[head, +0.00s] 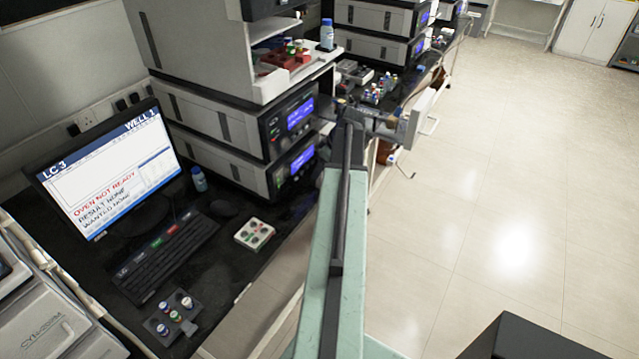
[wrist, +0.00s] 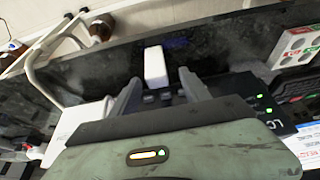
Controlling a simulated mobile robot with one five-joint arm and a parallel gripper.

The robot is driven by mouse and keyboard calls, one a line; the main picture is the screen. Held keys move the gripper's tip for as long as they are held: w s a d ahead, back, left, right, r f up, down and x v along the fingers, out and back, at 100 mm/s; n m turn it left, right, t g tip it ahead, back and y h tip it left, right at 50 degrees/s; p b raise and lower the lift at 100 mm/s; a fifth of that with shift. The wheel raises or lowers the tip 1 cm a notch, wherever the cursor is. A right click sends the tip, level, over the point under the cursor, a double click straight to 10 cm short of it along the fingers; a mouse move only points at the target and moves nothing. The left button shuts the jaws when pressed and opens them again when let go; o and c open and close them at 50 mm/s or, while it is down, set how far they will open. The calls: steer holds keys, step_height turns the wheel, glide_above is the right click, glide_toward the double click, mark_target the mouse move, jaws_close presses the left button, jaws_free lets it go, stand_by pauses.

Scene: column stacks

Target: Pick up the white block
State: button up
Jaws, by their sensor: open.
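The white block (wrist: 155,67) stands out against a dark speckled surface in the upper middle of the wrist view. My gripper (wrist: 160,82) is open, with one grey finger toward each side of the block's near end. The block appears just ahead of and between the fingertips; I cannot tell how far below them it is. Nothing is held. In the head view my arm reaches away over the bench edge to my gripper (head: 395,125), near the far instruments. I cannot make out the block clearly there.
A dark unit with green lights (wrist: 262,103) lies right of my gripper in the wrist view. A white tubular handle (wrist: 35,72) is at left. The head view shows a monitor (head: 110,175), keyboard (head: 165,255) and vial rack (head: 172,317). Open floor (head: 510,200) lies right.

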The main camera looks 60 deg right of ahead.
steer(key=b+x, duration=0.4)
steer(key=x, duration=0.1)
steer(key=shift+d+f, duration=0.15)
steer(key=shift+d, duration=0.05)
steer(key=shift+r, duration=0.2)
steer(key=c, duration=1.1)
steer(key=shift+o, duration=0.2)
steer(key=shift+r+p, duration=0.5)
step_height(320, 180, up, 3)
steer(key=p, duration=0.3)
steer(key=shift+r, duration=0.1)
steer(key=s+a, duration=0.3)
steer(key=s, duration=0.4)
steer(key=s+a+p, duration=0.1)
steer(key=s+a, duration=0.1)
steer(key=s, duration=0.6)
steer(key=shift+a+r, duration=0.4)
steer(key=shift+r, duration=0.05)
